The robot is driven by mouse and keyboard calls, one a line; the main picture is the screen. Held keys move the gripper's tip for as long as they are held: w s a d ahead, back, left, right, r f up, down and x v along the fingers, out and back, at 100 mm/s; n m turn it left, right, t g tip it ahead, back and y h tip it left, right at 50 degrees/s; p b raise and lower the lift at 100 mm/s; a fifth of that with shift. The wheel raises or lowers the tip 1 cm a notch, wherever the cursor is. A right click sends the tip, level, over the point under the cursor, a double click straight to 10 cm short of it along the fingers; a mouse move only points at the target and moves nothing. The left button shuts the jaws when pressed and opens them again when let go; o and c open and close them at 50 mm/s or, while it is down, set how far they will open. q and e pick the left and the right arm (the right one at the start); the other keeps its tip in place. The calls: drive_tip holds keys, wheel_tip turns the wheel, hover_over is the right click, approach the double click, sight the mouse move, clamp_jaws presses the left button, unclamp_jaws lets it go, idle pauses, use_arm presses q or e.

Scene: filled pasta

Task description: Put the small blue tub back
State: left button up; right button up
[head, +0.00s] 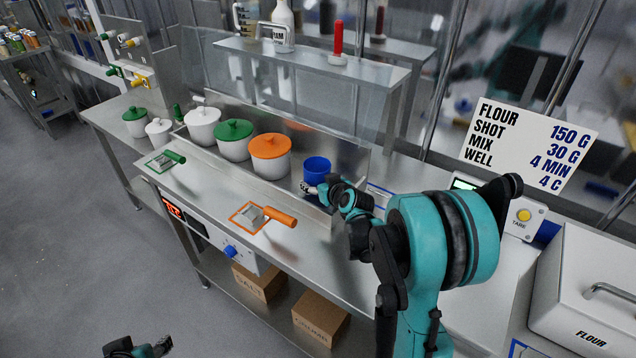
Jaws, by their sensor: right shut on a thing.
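The small blue tub (317,168) is in the middle of the head view, right of the orange-lidded pot. It looks upright and open at the top. My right gripper (311,189) is at the tub's lower front side and is shut on it. The fingertips are small here, and I cannot tell whether the tub's base touches the steel below. My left gripper (138,347) is low at the bottom left edge, away from the counter and partly cut off; its jaws do not show clearly.
White pots with white, green (234,140) and orange (270,156) lids stand in a row left of the tub. An orange-handled scoop (268,215) and a green-handled scoop (165,160) lie in front. A blue-outlined marking (378,196) is right of the tub. A flour bin (585,290) stands at right.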

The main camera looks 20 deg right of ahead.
drive_tip(key=shift+f, duration=0.1)
drive_tip(key=o, duration=1.6)
drive_tip(key=shift+c, duration=0.2)
